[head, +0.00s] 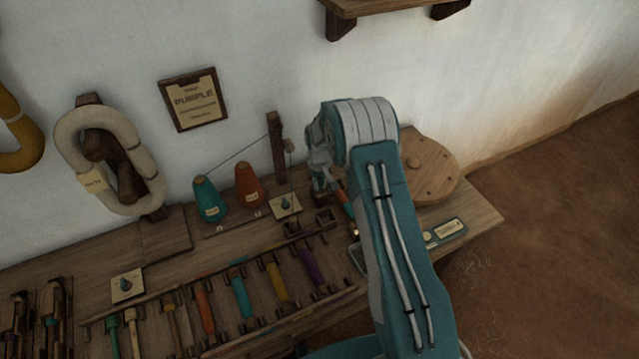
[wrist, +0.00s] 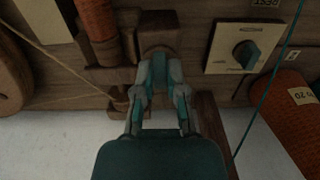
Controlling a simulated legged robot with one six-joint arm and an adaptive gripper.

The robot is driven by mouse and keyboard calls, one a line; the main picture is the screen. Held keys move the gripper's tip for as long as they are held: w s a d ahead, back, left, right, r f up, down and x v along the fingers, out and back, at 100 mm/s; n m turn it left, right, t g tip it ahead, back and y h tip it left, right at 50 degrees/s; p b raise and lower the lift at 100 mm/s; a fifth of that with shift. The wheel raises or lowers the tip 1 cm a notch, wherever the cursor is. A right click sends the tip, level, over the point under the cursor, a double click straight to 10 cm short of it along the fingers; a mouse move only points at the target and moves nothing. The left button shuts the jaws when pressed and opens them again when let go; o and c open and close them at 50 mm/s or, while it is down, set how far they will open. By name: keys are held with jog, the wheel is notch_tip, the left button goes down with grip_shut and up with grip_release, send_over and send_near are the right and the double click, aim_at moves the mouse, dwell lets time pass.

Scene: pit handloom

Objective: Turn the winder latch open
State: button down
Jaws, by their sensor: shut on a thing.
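In the wrist view my gripper (wrist: 158,92) is shut, its fingertips against a brown wooden piece (wrist: 158,28) at the top middle. That piece seems to be the winder latch; the fingers hide the gripped part, so I cannot tell how far it is turned. An orange bobbin (wrist: 97,18) sits just left of it in the wrist view. In the head view the bobbin (head: 345,205) shows beside my arm, and my gripper (head: 320,178) is low at the bench, mostly hidden by the arm's end.
A dial plate (head: 285,206) lies left of my gripper, with an orange cone (head: 248,184), a teal cone (head: 208,198) and an upright post (head: 276,145) near it. A thread runs from the teal cone to the post. A round wooden wheel (head: 435,170) is right of my arm.

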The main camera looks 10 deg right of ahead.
jog(key=c, duration=0.7)
grip_release()
jog(key=shift+w, duration=0.15)
notch_tip(320, 180, up, 12)
jog(key=shift+a+f, duration=0.1)
